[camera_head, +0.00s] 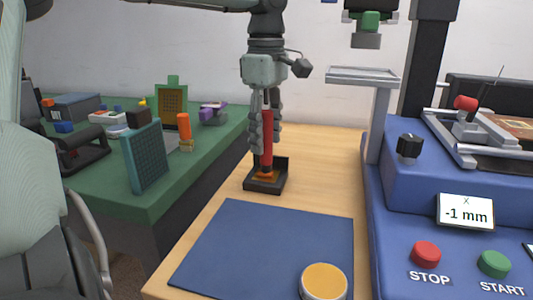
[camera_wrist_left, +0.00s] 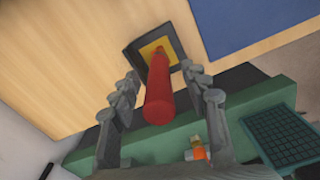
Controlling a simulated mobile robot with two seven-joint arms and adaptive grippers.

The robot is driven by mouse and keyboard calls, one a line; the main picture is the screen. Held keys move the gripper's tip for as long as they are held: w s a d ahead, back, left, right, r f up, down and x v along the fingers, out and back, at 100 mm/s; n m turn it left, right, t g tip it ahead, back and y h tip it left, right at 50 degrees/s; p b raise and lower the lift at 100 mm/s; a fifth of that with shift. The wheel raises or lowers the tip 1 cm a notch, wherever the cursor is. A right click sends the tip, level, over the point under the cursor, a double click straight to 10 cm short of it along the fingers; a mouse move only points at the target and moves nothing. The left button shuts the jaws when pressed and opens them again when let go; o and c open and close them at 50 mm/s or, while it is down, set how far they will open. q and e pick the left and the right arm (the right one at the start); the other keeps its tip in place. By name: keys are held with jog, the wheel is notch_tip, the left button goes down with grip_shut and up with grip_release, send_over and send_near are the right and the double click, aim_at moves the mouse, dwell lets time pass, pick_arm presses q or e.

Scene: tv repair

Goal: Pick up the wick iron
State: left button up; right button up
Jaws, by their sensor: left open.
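The wick iron (camera_head: 267,155) has a red handle and stands upright in a dark square holder (camera_head: 263,185) with an orange-yellow inside, on the wooden table. In the left wrist view the red handle (camera_wrist_left: 159,98) points toward the camera, and the holder (camera_wrist_left: 134,55) is behind it. My left gripper (camera_head: 265,138) comes down from above with its fingers on either side of the handle. In the left wrist view the open left gripper (camera_wrist_left: 165,100) shows gaps between both fingers and the handle. The iron's tip is hidden in the holder. My right gripper is not in view.
A blue mat (camera_head: 265,245) lies in front of the holder, with a round yellow-topped container (camera_head: 324,281) on it. A blue machine (camera_head: 385,225) with buttons stands close on the right. A green table (camera_head: 205,165) with several items is at left.

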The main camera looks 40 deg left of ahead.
pick_arm(q)
notch_tip(320, 180, down, 2)
jog(key=shift+f, duration=0.1)
grip_shut()
jog(key=shift+w+r, duration=0.1)
jog(key=shift+r, duration=0.1)
dwell(0.3)
